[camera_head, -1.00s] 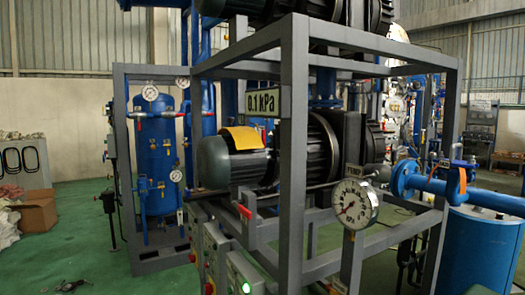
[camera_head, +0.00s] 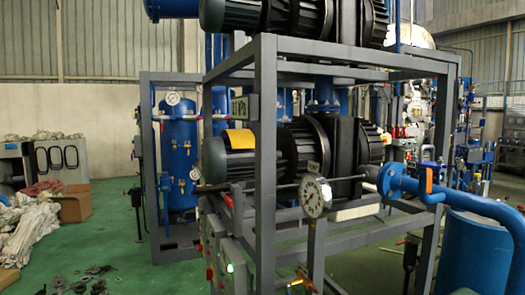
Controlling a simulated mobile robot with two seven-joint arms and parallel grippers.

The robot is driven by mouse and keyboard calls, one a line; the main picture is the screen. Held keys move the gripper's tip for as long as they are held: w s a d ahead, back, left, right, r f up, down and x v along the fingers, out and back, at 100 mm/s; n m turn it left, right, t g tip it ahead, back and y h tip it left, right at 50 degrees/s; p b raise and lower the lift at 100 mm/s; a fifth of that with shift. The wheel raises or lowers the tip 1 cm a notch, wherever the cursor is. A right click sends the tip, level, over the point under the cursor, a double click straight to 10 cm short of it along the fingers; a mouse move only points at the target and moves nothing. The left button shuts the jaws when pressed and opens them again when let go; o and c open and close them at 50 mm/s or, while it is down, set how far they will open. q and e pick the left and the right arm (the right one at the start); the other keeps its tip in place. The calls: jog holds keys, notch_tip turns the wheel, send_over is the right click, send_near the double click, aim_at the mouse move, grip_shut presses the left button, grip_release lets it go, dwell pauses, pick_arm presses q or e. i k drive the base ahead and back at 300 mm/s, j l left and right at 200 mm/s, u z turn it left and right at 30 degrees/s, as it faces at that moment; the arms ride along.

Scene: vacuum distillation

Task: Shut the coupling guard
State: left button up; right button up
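A yellow-orange curved cover, which looks like the coupling guard (camera_head: 238,139), sits on the upper side of the grey-green motor (camera_head: 215,162) of the lower pump set. It is inside the grey steel frame, left of the dark ribbed pump body (camera_head: 312,145). It is too small in view to tell whether it is open or shut. Neither of my grippers is in view.
The grey frame's front post (camera_head: 265,170) stands before the machine. Loose parts (camera_head: 88,280) and a cardboard box (camera_head: 74,203) lie on the green floor at left.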

aim_at(240, 139)
jog(key=i+l, duration=0.1)
jog(key=l, duration=0.2)
jog(key=i+l+u, duration=0.1)
jog(key=l, duration=0.15)
jog(key=i+l, duration=0.1)
jog(key=l, duration=0.2)
jog(key=j, duration=0.3)
jog(key=k+j, duration=0.15)
jog(key=j, duration=0.15)
jog(key=i+z, duration=0.1)
jog(key=z, duration=0.5)
jog(key=i+j+z, duration=0.1)
jog(key=j+z, duration=0.15)
jog(key=i+j+z, duration=0.1)
jog(key=j+z, duration=0.15)
jog(key=i+j+z, duration=0.2)
jog(key=j, duration=0.15)
jog(key=i+j+z, duration=0.1)
jog(key=j, duration=0.5)
jog(key=i+j+z, duration=0.1)
jog(key=j, duration=1.15)
jog(key=i, duration=0.25)
jog(key=l+z, duration=0.05)
